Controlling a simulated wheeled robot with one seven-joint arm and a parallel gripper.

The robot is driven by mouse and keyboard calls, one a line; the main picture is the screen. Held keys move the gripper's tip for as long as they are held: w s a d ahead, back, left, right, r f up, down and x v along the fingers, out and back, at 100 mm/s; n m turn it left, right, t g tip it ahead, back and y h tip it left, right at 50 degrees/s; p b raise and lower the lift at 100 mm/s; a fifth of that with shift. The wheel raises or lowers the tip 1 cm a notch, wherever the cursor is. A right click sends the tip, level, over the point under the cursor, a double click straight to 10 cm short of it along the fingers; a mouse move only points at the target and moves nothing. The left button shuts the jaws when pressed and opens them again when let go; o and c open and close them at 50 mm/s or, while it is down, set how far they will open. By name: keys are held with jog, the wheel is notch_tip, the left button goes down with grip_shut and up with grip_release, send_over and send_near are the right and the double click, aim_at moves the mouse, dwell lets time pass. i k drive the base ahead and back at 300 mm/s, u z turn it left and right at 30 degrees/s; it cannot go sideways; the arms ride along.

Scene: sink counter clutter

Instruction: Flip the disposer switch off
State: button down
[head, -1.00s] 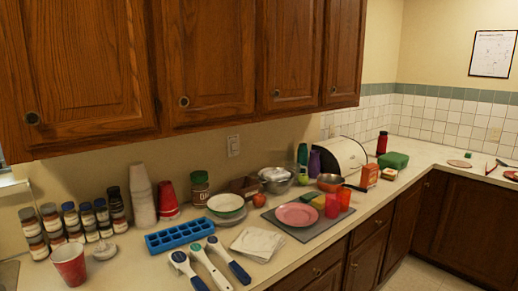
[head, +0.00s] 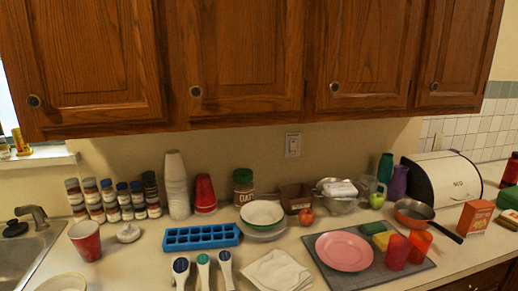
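A light wall plate (head: 292,145) is on the beige wall under the upper cabinets, right of centre in the head view. It looks like a switch or outlet plate; it is too small to tell which way any toggle points. No other switch plate is clear in this view. My gripper is not in view, so its place relative to the plate does not show.
Below the plate stand a brown box (head: 296,197), stacked bowls (head: 262,214), an oats jar (head: 243,187) and a red apple (head: 307,217). A blue ice tray (head: 201,236) and spice jars are left. The sink (head: 22,252) is far left. Upper cabinets (head: 250,60) overhang the counter.

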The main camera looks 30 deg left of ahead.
aim_at(293, 142)
jog(key=u, duration=0.75)
jog(key=i, duration=0.85)
jog(key=u, duration=0.75)
